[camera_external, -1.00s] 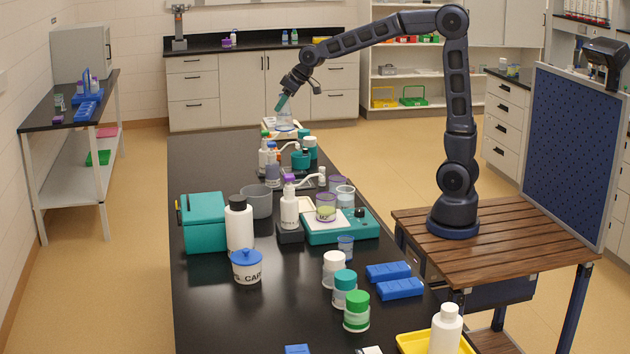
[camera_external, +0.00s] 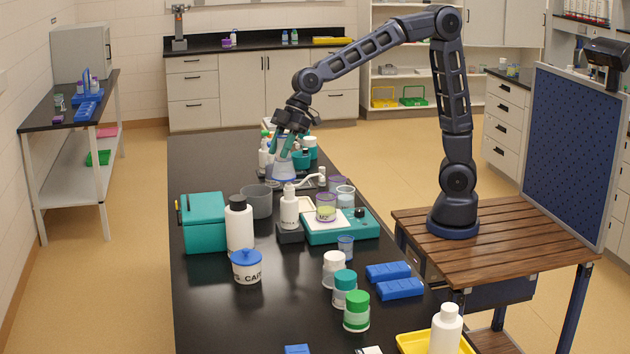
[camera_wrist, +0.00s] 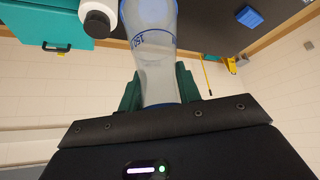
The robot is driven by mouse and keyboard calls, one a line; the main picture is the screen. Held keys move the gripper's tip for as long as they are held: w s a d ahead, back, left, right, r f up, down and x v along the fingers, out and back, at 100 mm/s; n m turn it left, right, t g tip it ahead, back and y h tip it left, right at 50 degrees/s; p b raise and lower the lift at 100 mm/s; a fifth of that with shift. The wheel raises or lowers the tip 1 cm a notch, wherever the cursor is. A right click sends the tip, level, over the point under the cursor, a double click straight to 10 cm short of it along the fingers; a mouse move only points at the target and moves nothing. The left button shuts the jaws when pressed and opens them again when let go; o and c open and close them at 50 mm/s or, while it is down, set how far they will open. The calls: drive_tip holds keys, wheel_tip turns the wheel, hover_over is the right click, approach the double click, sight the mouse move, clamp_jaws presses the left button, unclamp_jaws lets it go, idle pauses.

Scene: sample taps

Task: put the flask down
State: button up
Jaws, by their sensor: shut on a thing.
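A clear conical flask with blue markings (camera_external: 284,173) is in my gripper over the far half of the black bench. In the wrist view the flask (camera_wrist: 156,55) stretches away from the jaws, its blue print showing. My gripper (camera_external: 287,143) is shut on its upper part, with a green finger on each side; the grip also shows in the wrist view (camera_wrist: 158,92). The flask looks close to upright. Whether its base touches anything beneath is not clear.
Bottles and jars crowd around the flask, with a teal-lidded jar (camera_external: 301,160) to its right. A grey beaker (camera_external: 256,201), a white dispenser bottle (camera_external: 289,210) and a teal scale (camera_external: 340,231) stand nearer. The bench's left far part (camera_external: 210,160) is clear.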

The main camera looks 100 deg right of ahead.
drive_tip(key=s+a+n+g+y, duration=0.1)
drive_tip(key=s+a+n, duration=0.25)
drive_tip(key=a, duration=0.75)
drive_tip(key=s+a+n+g+y, duration=0.15)
drive_tip(key=s+a, duration=0.25)
drive_tip(key=a, duration=0.7)
drive_tip(key=s+a+r+n+g, duration=0.2)
drive_tip(key=s+a+n, duration=0.4)
drive_tip(key=s+a, duration=1)
drive_tip(key=shift+a+r+n+g+y, duration=0.35)
drive_tip(key=shift+a+g, duration=0.3)
drive_tip(key=shift+a, duration=0.6)
wheel_tip(320, 180, down, 31)
clamp_jaws()
drive_tip(key=shift+f, duration=0.15)
drive_tip(key=o, duration=1.2)
unclamp_jaws()
drive_tip(key=shift+v, duration=6.1)
